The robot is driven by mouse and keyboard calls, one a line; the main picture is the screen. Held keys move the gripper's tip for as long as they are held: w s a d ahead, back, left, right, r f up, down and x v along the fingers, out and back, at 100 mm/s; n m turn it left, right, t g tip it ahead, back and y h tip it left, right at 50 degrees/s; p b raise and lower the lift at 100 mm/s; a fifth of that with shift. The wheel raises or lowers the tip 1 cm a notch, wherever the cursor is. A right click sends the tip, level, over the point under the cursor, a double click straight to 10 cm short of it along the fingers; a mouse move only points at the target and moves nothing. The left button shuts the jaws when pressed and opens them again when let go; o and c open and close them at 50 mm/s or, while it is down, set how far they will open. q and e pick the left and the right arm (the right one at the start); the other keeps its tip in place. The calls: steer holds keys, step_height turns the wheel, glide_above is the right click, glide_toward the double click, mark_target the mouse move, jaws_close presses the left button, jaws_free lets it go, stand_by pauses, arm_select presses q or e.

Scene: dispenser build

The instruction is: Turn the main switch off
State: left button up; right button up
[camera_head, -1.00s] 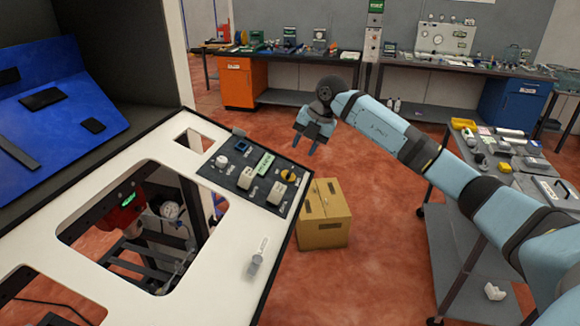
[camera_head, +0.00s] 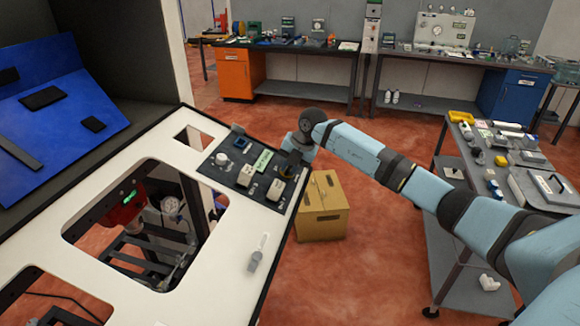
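The dark control panel (camera_head: 240,180) sits at the right end of the white machine top. It carries a white round knob (camera_head: 222,159), a blue-framed part (camera_head: 241,143), a green label (camera_head: 264,159) and pale switch blocks. My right gripper (camera_head: 289,165) is over the panel's far right corner, pointing down. It covers most of the yellow-orange rotary switch there, of which only a small bit shows. I cannot tell whether the fingers touch the switch or how far they are apart. My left gripper is out of view.
A syringe-like part (camera_head: 258,254) lies on the white top (camera_head: 215,268) near its right edge. A cardboard box (camera_head: 322,208) stands on the floor beyond that edge. A grey cart (camera_head: 462,262) with parts stands at the right. Benches line the back wall.

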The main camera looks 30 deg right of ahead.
jaws_close()
